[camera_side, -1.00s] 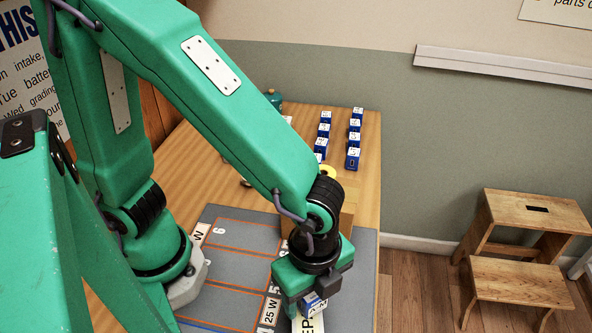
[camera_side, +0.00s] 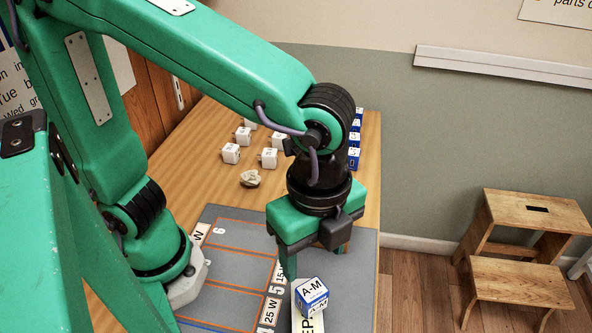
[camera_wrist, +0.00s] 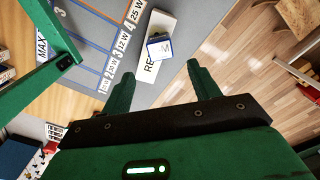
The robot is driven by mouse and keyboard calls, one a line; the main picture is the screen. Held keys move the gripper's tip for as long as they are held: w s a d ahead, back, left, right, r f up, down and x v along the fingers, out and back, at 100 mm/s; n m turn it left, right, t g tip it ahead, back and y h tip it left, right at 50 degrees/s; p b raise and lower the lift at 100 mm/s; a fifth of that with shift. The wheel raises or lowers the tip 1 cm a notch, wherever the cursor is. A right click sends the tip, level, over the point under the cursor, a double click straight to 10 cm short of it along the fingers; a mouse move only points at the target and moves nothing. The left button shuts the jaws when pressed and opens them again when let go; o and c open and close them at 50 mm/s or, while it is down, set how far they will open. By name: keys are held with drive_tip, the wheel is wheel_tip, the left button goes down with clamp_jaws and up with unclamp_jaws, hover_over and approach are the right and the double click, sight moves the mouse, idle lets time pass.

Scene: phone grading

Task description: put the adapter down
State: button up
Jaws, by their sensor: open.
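The adapter (camera_side: 311,296), a blue and white cube marked A-M on its white top, rests on a white lettered strip (camera_side: 298,324) at the near part of the grey mat (camera_side: 356,270). My gripper (camera_side: 316,256) is open and empty, raised above and behind the adapter, and does not touch it. In the wrist view the adapter (camera_wrist: 159,47) sits on the strip (camera_wrist: 152,22), ahead of my two spread green fingertips (camera_wrist: 160,74). The strip's lettering is partly covered by the adapter.
Several white adapters (camera_side: 231,153) and a row of blue ones (camera_side: 354,158) stand at the back of the wooden table (camera_side: 195,165). Orange-lined numbered lanes (camera_side: 245,236) on the mat look empty. A wooden step stool (camera_side: 530,220) stands on the floor.

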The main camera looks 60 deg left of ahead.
drive_tip(key=shift+r, duration=0.6)
drive_tip(key=shift+w, duration=0.1)
